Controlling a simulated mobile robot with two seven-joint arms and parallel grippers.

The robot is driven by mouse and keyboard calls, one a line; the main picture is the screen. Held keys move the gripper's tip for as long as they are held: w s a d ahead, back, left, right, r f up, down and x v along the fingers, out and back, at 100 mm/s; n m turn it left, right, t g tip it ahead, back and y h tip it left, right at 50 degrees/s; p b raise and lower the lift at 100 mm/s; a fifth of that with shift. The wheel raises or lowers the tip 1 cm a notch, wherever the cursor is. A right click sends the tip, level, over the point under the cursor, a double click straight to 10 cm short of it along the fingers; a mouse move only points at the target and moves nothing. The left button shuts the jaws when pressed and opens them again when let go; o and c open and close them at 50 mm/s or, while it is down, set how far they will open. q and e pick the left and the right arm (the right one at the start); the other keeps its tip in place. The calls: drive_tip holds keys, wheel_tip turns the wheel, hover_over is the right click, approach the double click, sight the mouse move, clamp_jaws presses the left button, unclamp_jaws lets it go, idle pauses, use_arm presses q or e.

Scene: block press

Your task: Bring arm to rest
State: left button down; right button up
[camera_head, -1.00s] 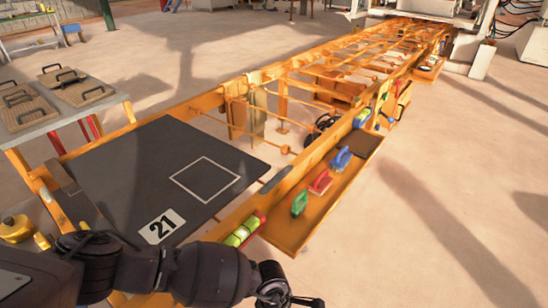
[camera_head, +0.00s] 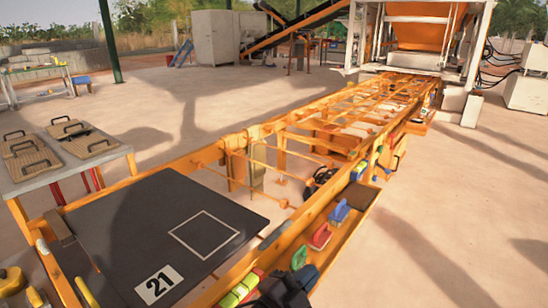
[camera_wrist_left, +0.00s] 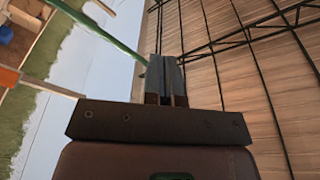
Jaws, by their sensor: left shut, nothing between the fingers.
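My left gripper (camera_wrist_left: 167,78) is shut and empty in the left wrist view, its two fingers side by side. Behind it that view shows roof panels, dark frame bars and sky.
A black board (camera_head: 140,220) marked 21 lies on the near end of the long orange frame (camera_head: 232,152). An orange tray (camera_head: 352,222) with coloured handled tools runs along its right side. A side table (camera_head: 20,187) holds wooden boards at left. The floor at right is clear.

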use_arm(q)
drive_tip(key=s+a+f+n+y, duration=0.2)
drive_tip(key=a+f+n+y, duration=0.1)
drive_tip(key=a+n, duration=0.3)
drive_tip(key=s+a+f+n+t+y+p, duration=0.1)
drive_tip(key=a+f+n+y, duration=0.2)
drive_tip(key=a, duration=0.5)
drive_tip(key=s+a+f+n+y, duration=0.2)
drive_tip(key=a+f+n+y, duration=0.1)
drive_tip(key=a+n, duration=0.3)
drive_tip(key=s+a+f+n+g+y, duration=0.1)
drive_tip(key=s+a+f+y, duration=0.1)
drive_tip(key=s+a+f, duration=0.3)
drive_tip(key=s+a+f+n+g+y+p, duration=0.1)
drive_tip(key=s+a+f+n+g+y, duration=0.1)
drive_tip(key=s+a+f, duration=0.3)
drive_tip(key=s+a+y, duration=0.1)
drive_tip(key=s+a, duration=0.3)
drive_tip(key=s, duration=0.4)
drive_tip(key=shift+f, duration=0.15)
